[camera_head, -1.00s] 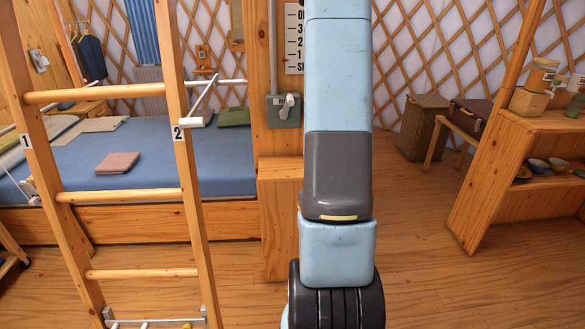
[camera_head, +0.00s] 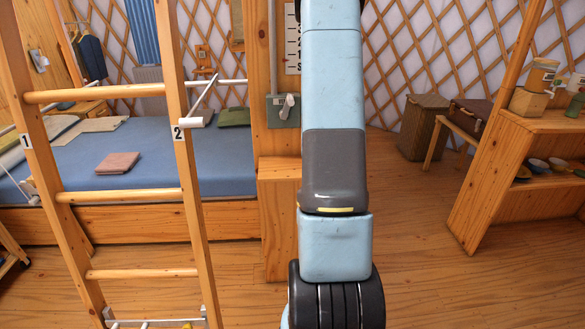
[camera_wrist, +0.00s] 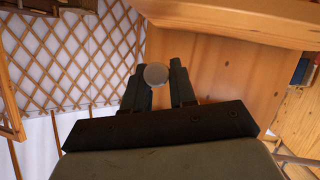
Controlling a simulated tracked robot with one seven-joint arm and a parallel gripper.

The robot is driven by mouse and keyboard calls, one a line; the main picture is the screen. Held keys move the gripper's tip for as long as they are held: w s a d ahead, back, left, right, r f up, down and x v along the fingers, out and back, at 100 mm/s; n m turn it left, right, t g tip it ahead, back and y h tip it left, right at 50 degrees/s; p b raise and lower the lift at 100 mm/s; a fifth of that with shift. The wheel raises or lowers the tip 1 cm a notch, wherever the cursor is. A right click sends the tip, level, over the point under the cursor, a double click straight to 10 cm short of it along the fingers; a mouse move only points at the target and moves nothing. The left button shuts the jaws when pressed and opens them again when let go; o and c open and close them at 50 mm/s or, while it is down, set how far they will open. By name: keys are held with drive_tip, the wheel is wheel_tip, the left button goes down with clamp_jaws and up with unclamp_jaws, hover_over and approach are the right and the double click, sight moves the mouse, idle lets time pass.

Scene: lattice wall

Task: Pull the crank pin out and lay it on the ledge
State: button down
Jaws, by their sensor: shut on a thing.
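My gripper (camera_wrist: 157,80) shows in the wrist view with its two dark fingers on either side of a pale grey round thing. The round grey end (camera_wrist: 155,74) sits between the fingertips, and I take it to be the crank pin; the rest of it is hidden. In the head view only my blue and dark arm shows, running up out of the top edge, so the gripper is out of that picture. A grey box with a pale handle (camera_head: 288,106) is fixed to the wooden post. I cannot tell for sure which wooden surface is the ledge.
In the wrist view a wooden board (camera_wrist: 235,14) juts out close beyond the fingers. In the head view a wooden ladder (camera_head: 185,160) stands at left before a blue bed (camera_head: 240,175). A shelf unit (camera_head: 500,170) is at right. Open floor lies between.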

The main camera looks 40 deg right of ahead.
drive_tip(key=shift+f, duration=1.85)
drive_tip(key=c, duration=0.8)
unclamp_jaws()
drive_tip(key=shift+c, duration=0.2)
drive_tip(key=shift+a, duration=0.1)
drive_tip(key=shift+f, duration=0.1)
drive_tip(key=shift+c, duration=0.6)
drive_tip(key=shift+o, duration=0.4)
drive_tip(key=shift+a, duration=0.1)
